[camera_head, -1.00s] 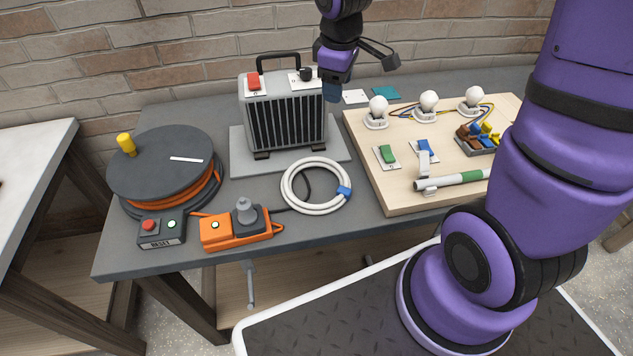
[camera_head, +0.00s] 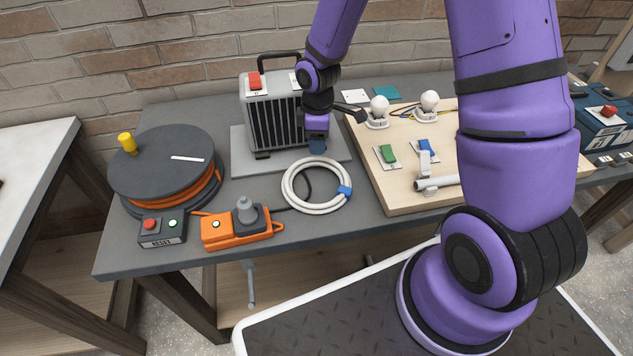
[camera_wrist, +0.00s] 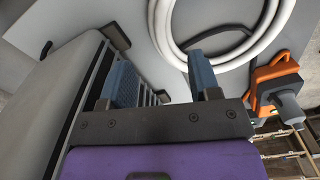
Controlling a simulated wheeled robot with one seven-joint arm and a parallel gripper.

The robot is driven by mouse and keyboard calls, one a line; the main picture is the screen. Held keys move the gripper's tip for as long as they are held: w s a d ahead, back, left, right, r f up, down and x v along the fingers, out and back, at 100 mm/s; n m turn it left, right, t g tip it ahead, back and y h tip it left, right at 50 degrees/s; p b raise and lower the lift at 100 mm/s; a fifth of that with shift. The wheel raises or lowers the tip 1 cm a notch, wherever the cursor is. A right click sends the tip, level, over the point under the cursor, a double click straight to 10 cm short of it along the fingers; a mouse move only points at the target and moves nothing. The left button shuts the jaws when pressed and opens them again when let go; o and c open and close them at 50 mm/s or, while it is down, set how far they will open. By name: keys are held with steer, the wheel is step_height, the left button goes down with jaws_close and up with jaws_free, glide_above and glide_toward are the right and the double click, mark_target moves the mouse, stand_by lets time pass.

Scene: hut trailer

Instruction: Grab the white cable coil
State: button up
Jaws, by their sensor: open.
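The white cable coil (camera_head: 288,192) lies flat on the grey workbench, with a blue band (camera_head: 344,191) on its right side and a dark cable end inside the ring. My gripper (camera_head: 317,146) is open just behind the far edge of the coil, in front of the heater. In the wrist view my gripper (camera_wrist: 163,82) shows two blue-grey fingers spread apart with nothing gripped. The coil (camera_wrist: 166,38) shows beyond the fingertips, and the right finger overlaps its edge in the picture. I cannot tell whether they touch.
The grey heater (camera_head: 275,122) stands close beside my gripper. An orange plug box (camera_head: 228,233) sits in front left of the coil. A black cable reel (camera_head: 165,160) is at left. A wooden board (camera_head: 395,198) with lamps and switches is at right.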

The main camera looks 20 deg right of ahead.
mark_target(317, 158)
steer(key=f, duration=0.5)
steer(key=shift+s+a, duration=0.2)
steer(key=shift+s, duration=0.1)
steer(key=shift+f, duration=0.7)
jaws_close()
